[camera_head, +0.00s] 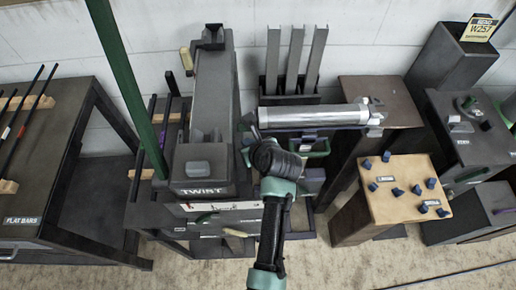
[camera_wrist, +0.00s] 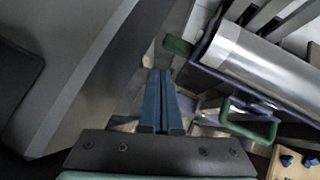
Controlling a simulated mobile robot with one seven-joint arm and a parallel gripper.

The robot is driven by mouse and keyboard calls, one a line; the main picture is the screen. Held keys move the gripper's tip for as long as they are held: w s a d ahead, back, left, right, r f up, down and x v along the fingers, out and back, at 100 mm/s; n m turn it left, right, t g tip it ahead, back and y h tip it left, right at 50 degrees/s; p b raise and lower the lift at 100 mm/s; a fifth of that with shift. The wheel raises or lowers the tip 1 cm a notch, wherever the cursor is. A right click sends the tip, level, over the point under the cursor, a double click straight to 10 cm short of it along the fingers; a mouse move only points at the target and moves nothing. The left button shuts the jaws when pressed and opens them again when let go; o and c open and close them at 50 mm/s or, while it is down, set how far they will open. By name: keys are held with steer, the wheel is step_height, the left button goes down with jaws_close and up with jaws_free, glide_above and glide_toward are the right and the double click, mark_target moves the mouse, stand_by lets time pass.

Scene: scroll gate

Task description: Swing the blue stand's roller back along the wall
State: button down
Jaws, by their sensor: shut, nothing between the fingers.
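The silver roller (camera_head: 310,116) lies level across the picture, in front of the back wall, with a pale fitting at its right end. It also shows at the upper right of the wrist view (camera_wrist: 262,68). Its stand shows a dark blue frame (camera_wrist: 207,45) at the roller's near end. A green handle (camera_wrist: 250,122) sits below the roller, and a green grip (camera_wrist: 178,45) sticks out to the left. My gripper (camera_wrist: 162,72) is shut and empty, left of the handle and apart from it. In the head view my wrist hides the fingertips.
Upright metal channels (camera_head: 295,60) stand behind the roller. A wooden block with blue knobs (camera_head: 405,190) and dark cabinets (camera_head: 455,65) stand to the right. A bar table (camera_head: 60,150) is at far left.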

steer(key=v, duration=1)
steer(key=w+r+n+t+h, duration=0.1)
steer(key=w+r+n+t, duration=0.3)
steer(key=r, duration=0.6)
steer(key=w+r+n+t, duration=0.1)
steer(key=r+n+t, duration=0.1)
steer(key=r+n, duration=0.6)
steer(key=w+r+n+t+h, duration=0.1)
steer(key=w+r+n+t, duration=0.15)
steer(key=r, duration=0.95)
steer(key=s+a+r+n+t, duration=0.1)
steer(key=s+r+n+t, duration=0.4)
steer(key=r, duration=0.9)
steer(key=s+a+r+n+t+h, duration=0.1)
steer(key=s+r+n+t, duration=0.4)
steer(key=s+r+n, duration=0.5)
step_height(320, 180, up, 4)
steer(key=shift+s+r+n, duration=0.1)
steer(key=shift+s+n, duration=0.1)
steer(key=shift+n, duration=0.85)
steer(key=shift+a+t, duration=0.15)
steer(key=shift+t, duration=0.1)
